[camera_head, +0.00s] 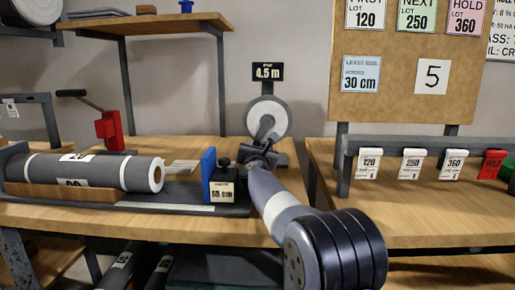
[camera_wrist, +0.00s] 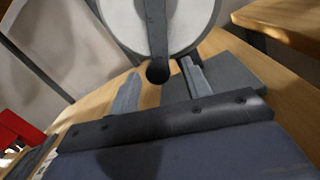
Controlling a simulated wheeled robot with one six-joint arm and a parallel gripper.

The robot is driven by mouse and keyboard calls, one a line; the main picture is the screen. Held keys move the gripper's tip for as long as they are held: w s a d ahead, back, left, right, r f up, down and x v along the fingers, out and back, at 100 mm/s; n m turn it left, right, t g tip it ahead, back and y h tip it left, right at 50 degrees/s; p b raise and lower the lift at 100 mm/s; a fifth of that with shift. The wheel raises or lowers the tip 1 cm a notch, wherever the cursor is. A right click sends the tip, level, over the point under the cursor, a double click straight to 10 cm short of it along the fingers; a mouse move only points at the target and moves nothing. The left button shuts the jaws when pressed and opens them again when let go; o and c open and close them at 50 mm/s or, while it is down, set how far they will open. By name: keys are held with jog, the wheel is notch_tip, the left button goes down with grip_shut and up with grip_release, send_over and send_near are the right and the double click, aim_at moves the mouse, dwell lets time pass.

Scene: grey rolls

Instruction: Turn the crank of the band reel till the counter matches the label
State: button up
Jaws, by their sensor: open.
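My gripper (camera_head: 262,150) is just below the disc in the head view. In the wrist view its two fingers (camera_wrist: 160,88) are apart, with the knob between them near the tips, and no grip on it shows.
A grey roll (camera_head: 95,171) lies in a cradle at left, near a blue plate (camera_head: 208,172) and a 53 cm label (camera_head: 222,192). A red clamp (camera_head: 109,130) stands behind it. The right bench (camera_head: 430,215) is mostly clear below a rail of tags (camera_head: 411,163).

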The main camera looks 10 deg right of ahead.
jog(key=shift+s+a+f+b, duration=0.1)
jog(key=shift+s+a+b, duration=0.15)
jog(key=shift+s, duration=1)
jog(key=shift+s+a+b, duration=0.15)
jog(key=shift+s+b, duration=0.05)
jog(key=shift+s, duration=1.05)
jog(key=shift+c, duration=0.3)
